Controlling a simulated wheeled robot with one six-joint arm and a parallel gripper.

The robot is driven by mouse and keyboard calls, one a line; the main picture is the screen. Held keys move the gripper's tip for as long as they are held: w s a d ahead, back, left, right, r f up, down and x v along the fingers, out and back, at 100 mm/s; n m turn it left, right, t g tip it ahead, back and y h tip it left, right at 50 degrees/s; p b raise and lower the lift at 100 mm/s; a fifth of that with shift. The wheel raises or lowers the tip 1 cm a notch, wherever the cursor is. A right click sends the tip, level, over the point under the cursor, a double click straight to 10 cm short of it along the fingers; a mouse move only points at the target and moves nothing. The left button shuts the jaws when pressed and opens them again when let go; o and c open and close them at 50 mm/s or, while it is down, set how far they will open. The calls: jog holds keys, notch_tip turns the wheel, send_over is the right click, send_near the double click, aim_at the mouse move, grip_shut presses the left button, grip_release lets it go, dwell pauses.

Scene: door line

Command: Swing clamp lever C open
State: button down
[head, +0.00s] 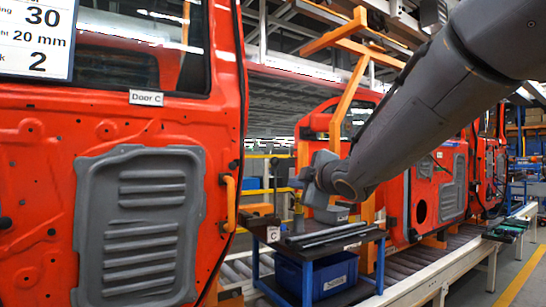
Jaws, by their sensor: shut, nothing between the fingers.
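My gripper (312,196) is at the end of the grey arm reaching in from the upper right, above a small bench with a dark top. It is shut and empty; its fingertips are small and hard to make out. A white tag marked C (273,234) is on the bench's near left corner. An upright olive-yellow piece (298,214), possibly clamp lever C, stands just below and left of my gripper. I cannot tell whether they touch. A dark fixture (261,220) sits left of it. The lever's full shape and position cannot be made out.
A red door labelled Door C (146,98) with an orange handle (231,203) fills the left. Dark bars (325,236) lie on the bench, with a blue bin (316,276) below. More red doors (440,185) stand behind along a roller conveyor (420,276). The lower right floor is clear.

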aim_at(273, 159)
jog(key=a+r+n+y, duration=0.2)
jog(key=a+r+n, duration=0.1)
jog(key=r, duration=0.4)
jog(key=shift+s+a+n+y, duration=0.4)
jog(key=shift+a, duration=0.2)
jog(key=shift+w+a+f+p, duration=0.15)
jog(key=shift+w+a+p, duration=0.45)
jog(key=shift+w, duration=1.3)
jog(key=shift+w+a+f+p, duration=0.15)
jog(key=shift+w+p, duration=0.7)
jog(key=shift+w, duration=1)
jog(key=shift+w+a+f+p, duration=0.15)
jog(key=shift+w+a+p, duration=0.45)
jog(key=shift+w, duration=1.3)
jog(key=shift+d, duration=0.2)
jog(key=shift+p, duration=0.3)
